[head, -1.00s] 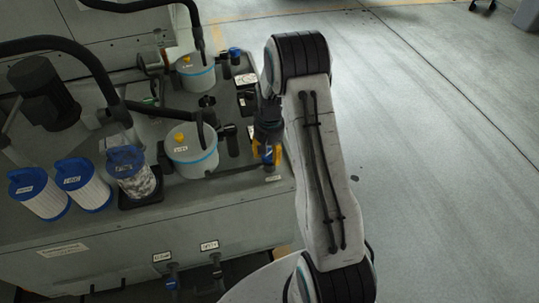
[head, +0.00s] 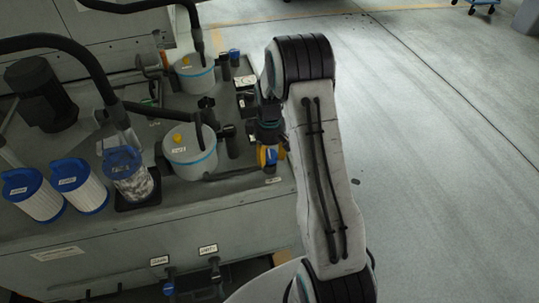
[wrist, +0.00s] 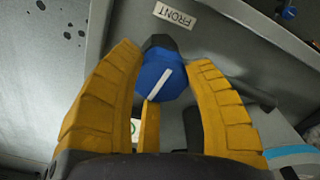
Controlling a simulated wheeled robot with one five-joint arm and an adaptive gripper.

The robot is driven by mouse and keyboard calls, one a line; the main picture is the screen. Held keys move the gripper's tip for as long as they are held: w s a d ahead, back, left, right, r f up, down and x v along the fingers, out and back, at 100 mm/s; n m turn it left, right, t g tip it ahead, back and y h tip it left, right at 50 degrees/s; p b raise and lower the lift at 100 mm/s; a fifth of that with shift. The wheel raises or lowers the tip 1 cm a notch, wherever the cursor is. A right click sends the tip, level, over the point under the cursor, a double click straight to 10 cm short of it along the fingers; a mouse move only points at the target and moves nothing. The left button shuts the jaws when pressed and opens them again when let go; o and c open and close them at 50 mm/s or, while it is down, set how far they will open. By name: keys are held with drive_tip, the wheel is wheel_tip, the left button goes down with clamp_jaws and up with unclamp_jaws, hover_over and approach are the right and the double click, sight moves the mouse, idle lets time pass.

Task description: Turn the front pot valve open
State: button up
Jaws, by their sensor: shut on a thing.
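The front pot valve has a blue knob (wrist: 162,75) with a white line across its top, slanting from lower left to upper right in the wrist view. A "FRONT" label (wrist: 175,15) is on the surface beside it. My gripper (wrist: 165,62) has its yellow fingers on both sides of the knob and is shut on it. In the head view my gripper (head: 269,157) is at the right edge of the bench top, mostly hiding the knob. The front pot (head: 190,155), grey with a blue band and yellow top piece, stands just left of it.
A second pot (head: 194,77) stands farther back, with a blue-topped fitting (head: 234,57) near it. Black hoses arch over the bench. Blue-capped filters (head: 78,187) and a clear canister (head: 130,180) stand at the left.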

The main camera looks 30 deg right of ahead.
sight(270, 154)
drive_tip(key=shift+s+f+n, duration=0.1)
drive_tip(key=shift+n, duration=0.8)
drive_tip(key=o, duration=1.2)
wheel_tip(270, 154, up, 12)
